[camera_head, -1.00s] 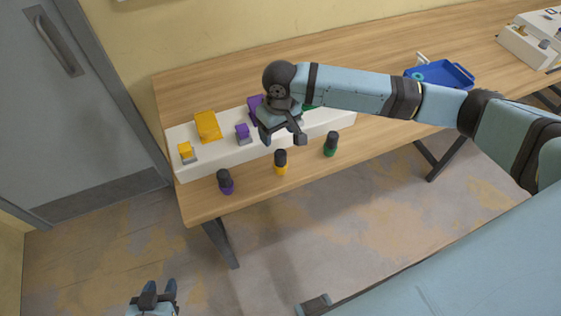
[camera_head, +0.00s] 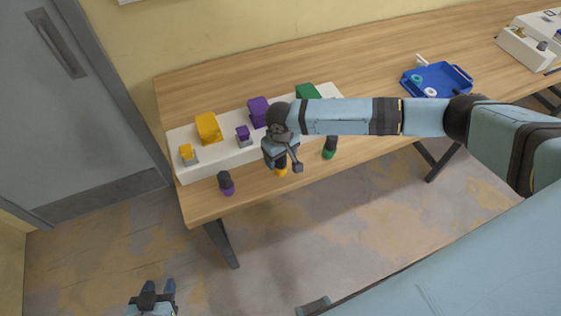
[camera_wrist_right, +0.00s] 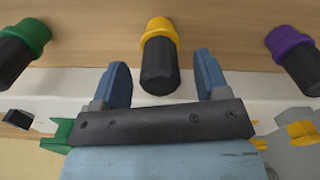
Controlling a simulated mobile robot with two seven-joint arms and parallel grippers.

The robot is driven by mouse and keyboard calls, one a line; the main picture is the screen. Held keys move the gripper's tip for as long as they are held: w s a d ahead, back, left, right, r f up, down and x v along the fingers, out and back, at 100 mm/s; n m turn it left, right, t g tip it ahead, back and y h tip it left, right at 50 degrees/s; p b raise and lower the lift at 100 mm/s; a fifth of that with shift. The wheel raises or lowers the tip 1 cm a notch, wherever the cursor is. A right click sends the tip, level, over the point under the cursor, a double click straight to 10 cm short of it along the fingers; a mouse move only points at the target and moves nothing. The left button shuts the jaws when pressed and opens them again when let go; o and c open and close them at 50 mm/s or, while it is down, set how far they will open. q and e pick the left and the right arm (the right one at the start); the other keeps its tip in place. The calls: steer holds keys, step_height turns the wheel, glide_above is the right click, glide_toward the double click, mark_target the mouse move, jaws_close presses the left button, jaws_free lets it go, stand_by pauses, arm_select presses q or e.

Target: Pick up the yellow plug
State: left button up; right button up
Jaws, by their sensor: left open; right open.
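The yellow plug (camera_head: 281,171), with a black top and a yellow base, stands on the table's front strip, mostly hidden behind my right gripper in the head view. In the right wrist view the yellow plug (camera_wrist_right: 159,58) lies between and beyond the two blue fingertips. My right gripper (camera_head: 290,165) is open and empty; in the wrist view its fingers (camera_wrist_right: 160,82) are spread to either side of the plug's black end. I cannot tell whether they touch it. My left gripper (camera_head: 153,287) is open and empty, low at the left, away from the table.
A purple plug (camera_head: 226,184) and a green plug (camera_head: 329,148) stand on either side. Behind them is a white socket box (camera_head: 218,157) with yellow, purple and green boxes. A blue tray (camera_head: 458,91) and a white box (camera_head: 525,47) are farther right.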

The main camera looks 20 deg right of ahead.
steer(key=shift+f, duration=0.9)
steer(key=c, duration=1.1)
steer(key=shift+r, duration=0.1)
step_height(320, 180, up, 20)
steer(key=shift+b, duration=0.7)
